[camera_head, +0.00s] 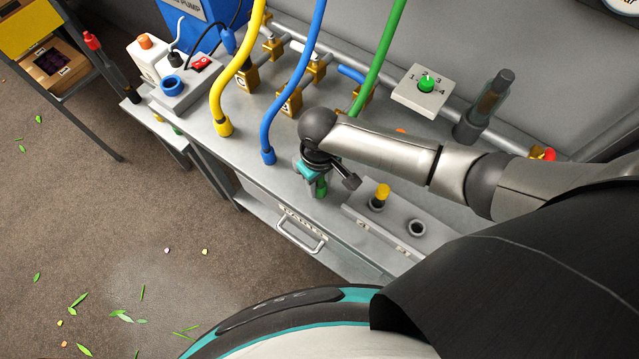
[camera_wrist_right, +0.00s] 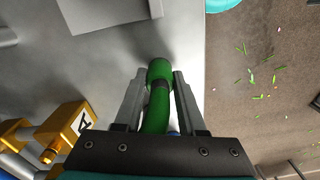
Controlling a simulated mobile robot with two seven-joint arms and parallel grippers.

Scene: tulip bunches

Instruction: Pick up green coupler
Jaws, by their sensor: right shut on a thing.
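The green coupler (camera_head: 320,187) is at the end of the green hose (camera_head: 378,62), near the front edge of the grey bench (camera_head: 240,160). My right gripper (camera_head: 314,172) is above it, and the arm hides part of the hose. In the right wrist view, the green coupler (camera_wrist_right: 160,72) sits between the two fingers of my right gripper (camera_wrist_right: 158,103), which is shut on it. I cannot tell whether the coupler touches the bench top. My left gripper is not in view.
A yellow hose (camera_head: 222,90) and a blue hose (camera_head: 290,85) hang to the left. Brass valves (camera_head: 290,103) line a pipe behind. A grey block right of the gripper holds a yellow plug (camera_head: 381,193) and an empty socket (camera_head: 416,228). A drawer handle (camera_head: 300,236) juts from the bench front.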

